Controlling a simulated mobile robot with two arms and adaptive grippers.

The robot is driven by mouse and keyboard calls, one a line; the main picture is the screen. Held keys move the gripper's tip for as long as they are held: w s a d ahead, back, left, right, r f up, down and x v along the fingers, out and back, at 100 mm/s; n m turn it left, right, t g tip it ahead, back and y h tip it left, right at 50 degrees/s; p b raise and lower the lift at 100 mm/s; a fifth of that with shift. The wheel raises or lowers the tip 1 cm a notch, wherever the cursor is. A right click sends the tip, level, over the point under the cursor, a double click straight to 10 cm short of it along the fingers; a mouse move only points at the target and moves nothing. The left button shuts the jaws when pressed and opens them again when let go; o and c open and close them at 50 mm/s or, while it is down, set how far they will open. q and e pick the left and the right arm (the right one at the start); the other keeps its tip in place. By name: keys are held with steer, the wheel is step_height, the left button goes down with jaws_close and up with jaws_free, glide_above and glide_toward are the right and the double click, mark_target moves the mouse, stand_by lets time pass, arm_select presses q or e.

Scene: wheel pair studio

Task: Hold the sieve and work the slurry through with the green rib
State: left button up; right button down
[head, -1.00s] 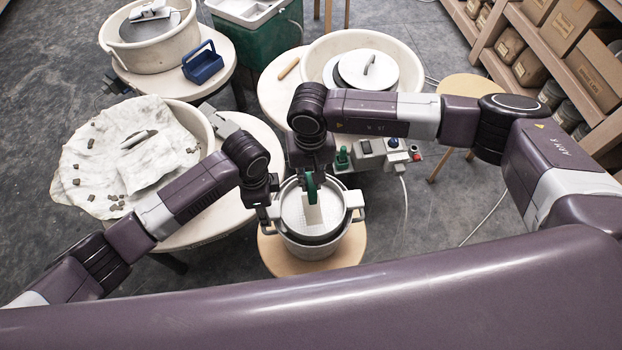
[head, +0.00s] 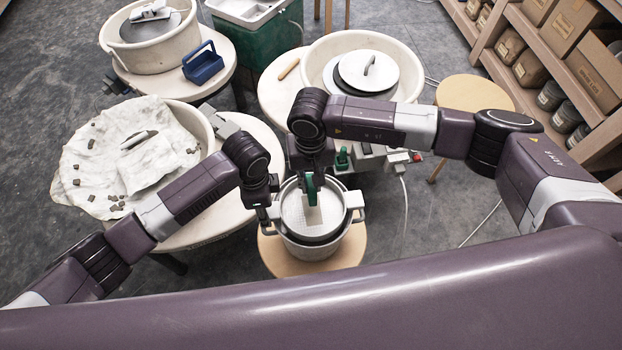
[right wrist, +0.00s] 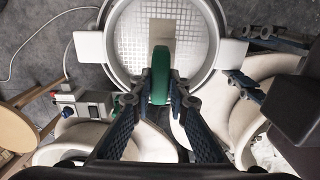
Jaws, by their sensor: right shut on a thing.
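The sieve (head: 294,213) is a round, pale frame with a square mesh and side handles, over a bucket (head: 298,248). Its mesh (right wrist: 190,46) also shows in the right wrist view. My right gripper (head: 311,178) is shut on the green rib (right wrist: 161,76), which stands upright over the mesh. A pale patch lies on the mesh below the rib in the head view. My left gripper (head: 268,211) is at the sieve's left handle. Its fingers are small and partly hidden, so its grip is unclear.
The bucket stands on a round wooden stool (head: 283,266). A cloth-covered basin (head: 205,122) is on the left table. A large basin (head: 409,82) is further back; shelves (head: 540,80) line the right.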

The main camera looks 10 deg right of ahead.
step_height(320, 180, down, 2)
steer(key=shift+f, duration=0.1)
steer(key=s, duration=0.4)
steer(key=shift+s, duration=0.8)
steer(key=shift+f, duration=0.35)
stand_by(0.4)
steer(key=shift+f, duration=0.4)
steer(key=shift+f, duration=0.1)
stand_by(0.4)
steer(key=shift+w, duration=0.45)
stand_by(0.7)
